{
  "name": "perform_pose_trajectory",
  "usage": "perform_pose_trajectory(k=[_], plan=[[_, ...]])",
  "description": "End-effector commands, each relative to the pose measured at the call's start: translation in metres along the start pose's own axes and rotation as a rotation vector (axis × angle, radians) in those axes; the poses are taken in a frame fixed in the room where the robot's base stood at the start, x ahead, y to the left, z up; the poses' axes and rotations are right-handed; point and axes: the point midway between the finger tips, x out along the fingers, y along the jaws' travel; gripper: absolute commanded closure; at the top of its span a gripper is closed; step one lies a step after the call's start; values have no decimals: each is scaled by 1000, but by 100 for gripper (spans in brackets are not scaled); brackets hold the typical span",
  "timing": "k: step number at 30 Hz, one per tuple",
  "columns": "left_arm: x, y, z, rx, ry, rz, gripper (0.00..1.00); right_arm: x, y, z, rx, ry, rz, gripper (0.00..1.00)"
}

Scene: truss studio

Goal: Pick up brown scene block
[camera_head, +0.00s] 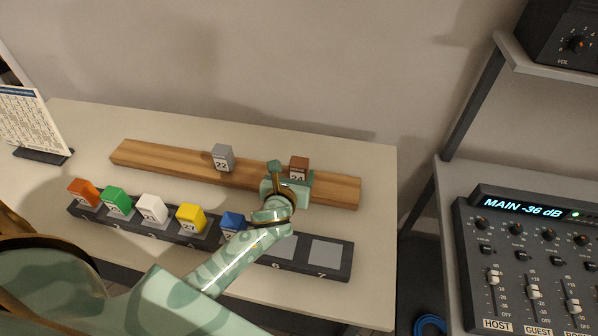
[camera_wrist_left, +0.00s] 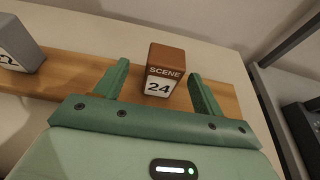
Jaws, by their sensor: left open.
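The brown scene block (camera_head: 299,167), marked 24, stands on the wooden plank (camera_head: 180,163) right of its middle. It also shows in the left wrist view (camera_wrist_left: 165,62), upright, with "SCENE 24" on its front. My left gripper (camera_head: 287,174) is at the block. In the left wrist view its open fingers (camera_wrist_left: 160,85) stand on either side of the block, with a gap visible at each side. The head view hides the lower part of the block behind the gripper. My right gripper is in neither view.
A grey block (camera_head: 222,158) marked 22 stands on the plank to the left. In front, a dark numbered rack (camera_head: 347,262) holds orange, green, white, yellow and blue blocks; slots 6 and 7 are empty. A calendar (camera_head: 35,122) stands at left. A mixer (camera_head: 520,250) is at right.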

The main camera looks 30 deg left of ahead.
Motion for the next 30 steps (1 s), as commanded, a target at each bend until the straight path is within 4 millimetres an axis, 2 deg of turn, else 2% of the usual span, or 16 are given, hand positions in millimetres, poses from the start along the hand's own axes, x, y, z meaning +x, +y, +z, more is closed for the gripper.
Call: perform_pose_trajectory(k=[3,6,15,18,21,30], plan=[[22,-6,1,-2,-1,0,31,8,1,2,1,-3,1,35],[36,-5,0,-1,1,0,31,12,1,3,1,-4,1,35],[42,-5,2,0,0,-1,31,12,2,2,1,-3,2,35],[42,-5,2,0,0,-1,59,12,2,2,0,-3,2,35],[42,-5,2,0,0,-1,81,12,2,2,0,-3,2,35],[41,-5,4,0,-1,-1,81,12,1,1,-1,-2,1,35]])
